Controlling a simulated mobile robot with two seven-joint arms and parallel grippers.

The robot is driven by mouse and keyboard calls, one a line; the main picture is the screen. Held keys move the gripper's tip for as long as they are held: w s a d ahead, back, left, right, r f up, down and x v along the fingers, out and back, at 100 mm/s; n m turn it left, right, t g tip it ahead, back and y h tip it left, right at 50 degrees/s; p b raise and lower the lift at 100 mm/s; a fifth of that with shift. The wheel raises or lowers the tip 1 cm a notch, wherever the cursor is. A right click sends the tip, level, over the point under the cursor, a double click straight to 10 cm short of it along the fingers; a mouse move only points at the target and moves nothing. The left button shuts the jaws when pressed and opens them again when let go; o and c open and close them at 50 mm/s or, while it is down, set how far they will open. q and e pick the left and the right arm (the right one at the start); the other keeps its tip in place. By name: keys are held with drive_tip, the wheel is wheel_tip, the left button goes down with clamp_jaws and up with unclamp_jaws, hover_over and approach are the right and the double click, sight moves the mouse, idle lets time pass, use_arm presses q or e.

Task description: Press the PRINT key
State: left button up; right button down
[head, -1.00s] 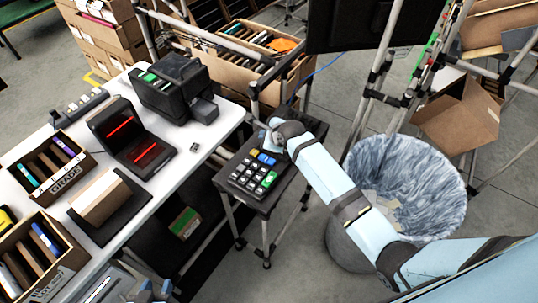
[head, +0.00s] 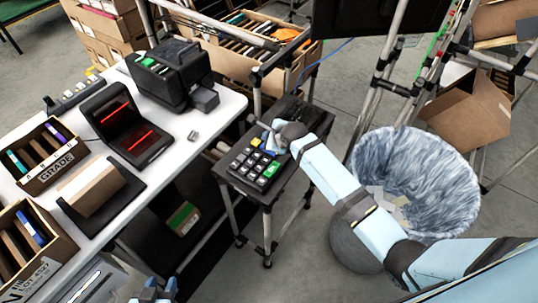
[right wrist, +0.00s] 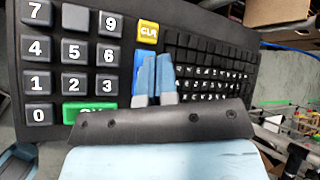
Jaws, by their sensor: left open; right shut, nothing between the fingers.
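A black keypad (head: 252,162) stands on a small dark stand beside the white table. In the right wrist view it has grey number keys (right wrist: 75,54), a yellow CLR key (right wrist: 148,31), a green key (right wrist: 88,112) and a blue key (right wrist: 138,62). My fingers partly cover the blue key, and its label is hidden. I cannot read PRINT on any key. My right gripper (right wrist: 156,62) is shut and empty, with its tips over the blue key's right side; contact cannot be told. It also shows in the head view (head: 272,130). My left gripper (head: 158,288) is open and empty at the bottom edge.
A block of small dark keys (right wrist: 207,70) lies right of the fingers. The white table (head: 205,132) at left bears a black printer-like machine (head: 170,72), a red-lit scanner (head: 127,125) and cartons. A grey bin (head: 415,170) stands right of the stand.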

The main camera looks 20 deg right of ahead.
drive_tip(key=shift+f, duration=0.95)
drive_tip(key=shift+s, duration=0.1)
idle(0.5)
idle(0.6)
drive_tip(key=shift+f, duration=0.2)
drive_tip(key=shift+f, duration=0.25)
idle(0.3)
